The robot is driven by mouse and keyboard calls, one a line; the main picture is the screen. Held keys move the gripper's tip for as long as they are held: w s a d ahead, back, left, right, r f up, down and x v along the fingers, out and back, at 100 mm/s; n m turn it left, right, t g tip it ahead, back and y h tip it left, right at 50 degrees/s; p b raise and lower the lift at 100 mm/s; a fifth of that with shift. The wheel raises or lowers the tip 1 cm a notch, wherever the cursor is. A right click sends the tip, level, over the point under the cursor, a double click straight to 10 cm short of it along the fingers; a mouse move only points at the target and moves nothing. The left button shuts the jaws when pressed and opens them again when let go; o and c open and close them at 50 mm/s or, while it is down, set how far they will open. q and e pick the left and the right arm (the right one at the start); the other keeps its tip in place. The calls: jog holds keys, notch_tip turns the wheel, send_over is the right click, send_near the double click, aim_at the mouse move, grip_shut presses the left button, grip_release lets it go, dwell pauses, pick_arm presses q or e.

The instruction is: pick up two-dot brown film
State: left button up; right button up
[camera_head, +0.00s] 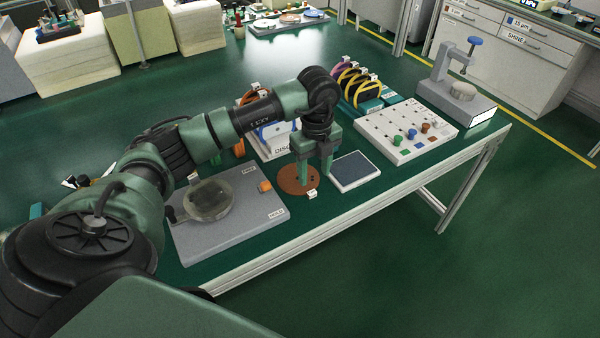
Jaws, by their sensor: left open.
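The brown film (291,184) is a flat round disc lying on the green bench top near its front edge. A small white tag sits at the disc's front edge; its marks are too small to read, so I cannot confirm two dots. My left gripper (315,176) points down at the disc's right side with its fingers apart. One finger is in front of the disc and hides part of it; the other is beside its right edge. I cannot tell whether the fingers touch it. My right gripper is not in view.
A grey plate with a round lap (208,200) lies left of the film. A dark pad (355,170) lies close on the right. Further right are a white peg board (400,128), film rings in a rack (357,85) and a gauge stand (455,95).

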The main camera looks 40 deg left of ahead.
aim_at(313, 192)
pick_arm(q)
notch_tip(313, 192, down, 8)
jog(key=shift+a+r+p, duration=0.15)
jog(key=shift+p, duration=0.5)
grip_shut()
